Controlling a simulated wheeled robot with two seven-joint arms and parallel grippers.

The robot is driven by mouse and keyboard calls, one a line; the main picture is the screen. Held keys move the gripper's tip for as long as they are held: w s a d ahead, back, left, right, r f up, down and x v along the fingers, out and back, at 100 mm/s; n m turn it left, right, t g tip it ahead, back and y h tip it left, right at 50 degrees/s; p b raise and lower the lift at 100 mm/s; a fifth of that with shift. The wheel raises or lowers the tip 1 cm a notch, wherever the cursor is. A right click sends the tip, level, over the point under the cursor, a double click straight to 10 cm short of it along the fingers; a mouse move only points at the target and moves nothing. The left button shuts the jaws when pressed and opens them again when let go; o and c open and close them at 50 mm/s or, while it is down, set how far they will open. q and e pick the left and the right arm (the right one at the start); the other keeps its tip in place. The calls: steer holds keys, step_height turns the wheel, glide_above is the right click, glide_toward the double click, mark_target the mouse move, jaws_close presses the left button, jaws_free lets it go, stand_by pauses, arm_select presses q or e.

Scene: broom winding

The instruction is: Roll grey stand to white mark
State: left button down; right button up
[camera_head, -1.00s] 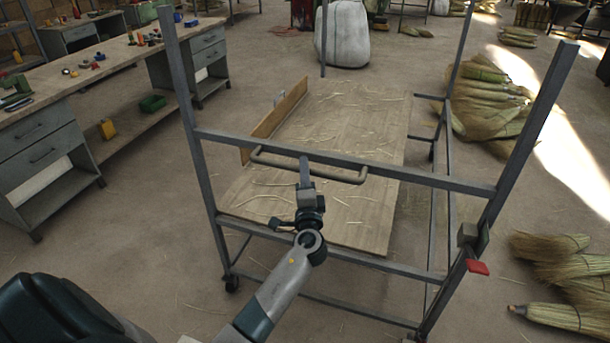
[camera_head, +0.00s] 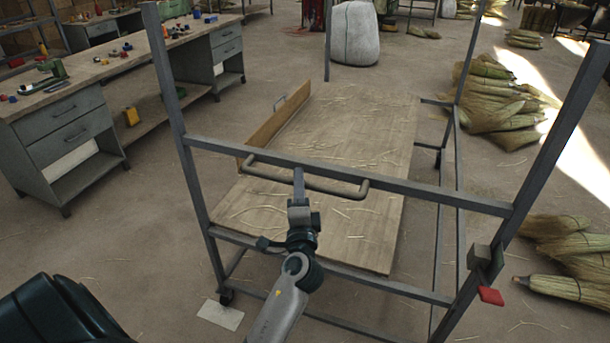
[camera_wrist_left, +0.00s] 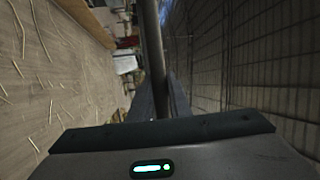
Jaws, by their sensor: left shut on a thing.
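The grey stand (camera_head: 350,172) is a metal frame on casters with a wooden shelf (camera_head: 350,235) strewn with straw. My left gripper (camera_head: 299,178) is shut on the stand's handle (camera_head: 335,190) at its near side. The handle bar also shows between the fingers in the left wrist view (camera_wrist_left: 150,45). The white mark (camera_head: 220,314) is a pale rectangle on the floor at the lower left. The stand's near left caster (camera_head: 225,296) is at the mark's far edge; I cannot tell whether it touches it. My right gripper is not in view.
A workbench (camera_head: 70,130) with drawers and small tools stands at the left. Broom bundles (camera_head: 565,288) lie on the floor at the right, with more (camera_head: 495,105) farther back. A white sack (camera_head: 355,35) stands behind the stand. The floor between bench and stand is clear.

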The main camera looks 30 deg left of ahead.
arm_select(q)
steer(key=s+d, duration=0.1)
steer(key=s, duration=0.6)
steer(key=shift+s+d, duration=0.3)
steer(key=shift+d, duration=0.1)
steer(key=c, duration=1.6)
jaws_free()
steer(key=shift+w, duration=0.1)
steer(key=shift+c, duration=0.2)
steer(key=shift+f, duration=0.1)
